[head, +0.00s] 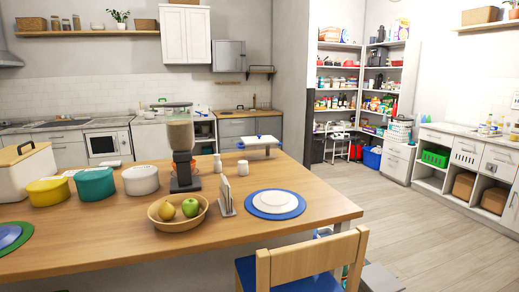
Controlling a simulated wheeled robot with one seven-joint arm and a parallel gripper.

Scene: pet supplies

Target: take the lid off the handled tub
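A large cream tub (28,175) stands at the left end of the wooden table, cut off by the picture's left edge. Its lid (22,153) is on and carries a small arched handle (26,147) on top. To its right stand a yellow tub (48,192), a teal tub (95,184) and a white tub (141,180), all smaller and with covered tops. I see no clear handle on these three. My gripper is not in view.
The wooden table (120,245) also holds a fruit bowl (178,218), a food dispenser (181,150), a napkin holder (226,197) and white plates on a blue mat (276,204). A chair (310,258) stands at the front. The floor to the right is open.

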